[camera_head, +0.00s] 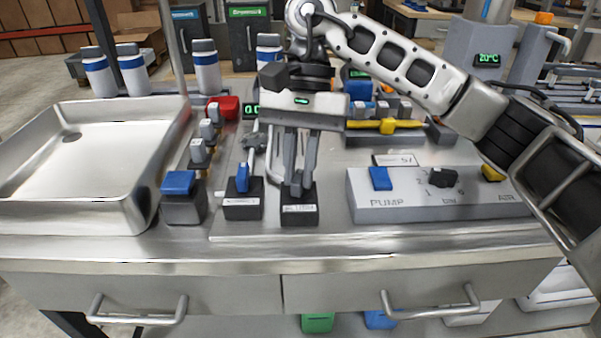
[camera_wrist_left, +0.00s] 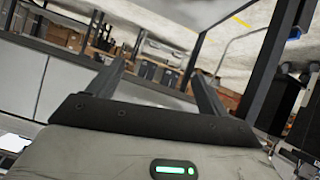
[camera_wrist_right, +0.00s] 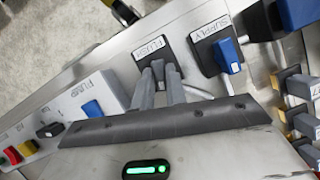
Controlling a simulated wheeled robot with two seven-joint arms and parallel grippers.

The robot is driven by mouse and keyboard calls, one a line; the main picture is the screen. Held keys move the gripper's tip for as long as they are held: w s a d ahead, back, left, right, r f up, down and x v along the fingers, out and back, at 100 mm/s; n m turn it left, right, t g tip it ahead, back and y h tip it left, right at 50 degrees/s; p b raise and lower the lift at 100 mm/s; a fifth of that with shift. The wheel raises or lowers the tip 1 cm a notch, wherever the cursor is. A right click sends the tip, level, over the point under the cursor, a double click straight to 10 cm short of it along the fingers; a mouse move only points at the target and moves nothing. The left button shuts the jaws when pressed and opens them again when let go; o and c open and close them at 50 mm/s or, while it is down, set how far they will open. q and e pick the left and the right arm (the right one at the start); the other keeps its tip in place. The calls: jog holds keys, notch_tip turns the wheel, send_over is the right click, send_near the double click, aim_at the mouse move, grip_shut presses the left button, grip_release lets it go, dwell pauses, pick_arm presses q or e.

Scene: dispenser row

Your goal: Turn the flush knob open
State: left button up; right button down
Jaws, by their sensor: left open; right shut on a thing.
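The flush valve is a dark block (camera_head: 299,216) on the steel bench; its label reads FLUSH in the right wrist view (camera_wrist_right: 150,48). Its small grey knob (camera_wrist_right: 158,70) stands between my right fingers. My right gripper (camera_head: 296,190) reaches down from above and is shut on this knob; the fingers hide much of it, so its exact angle is hard to tell. My left gripper (camera_wrist_left: 157,72) is open and empty, away from the bench, and does not show in the head view.
Left of the flush block is the SUPPLY block with a blue knob (camera_head: 243,180). Farther left are another blue-topped block (camera_head: 178,184) and a steel sink (camera_head: 75,215). To the right is the PUMP panel (camera_head: 400,207) with switches. A yellow-handled bar (camera_head: 387,126) lies behind.

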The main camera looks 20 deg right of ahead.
pick_arm(q)
jog(key=shift+r+p, duration=0.2)
jog(key=shift+p, duration=0.1)
pick_arm(e)
jog(key=shift+a+r+n+h, duration=0.1)
jog(key=shift+n+h, duration=0.5)
jog(key=shift+n, duration=0.8)
pick_arm(q)
jog(key=shift+w, duration=0.15)
pick_arm(e)
jog(key=c, duration=1.4)
grip_release()
jog(key=shift+c, duration=0.2)
jog(key=shift+w, duration=0.1)
pick_arm(q)
jog(key=p, duration=0.3)
jog(key=a+r+p, duration=0.1)
jog(key=p, duration=0.2)
jog(key=shift+s+r+m+g+y, duration=0.3)
jog(key=shift+m+g, duration=0.1)
pick_arm(e)
jog(key=v, duration=1.6)
jog(key=shift+w, duration=0.15)
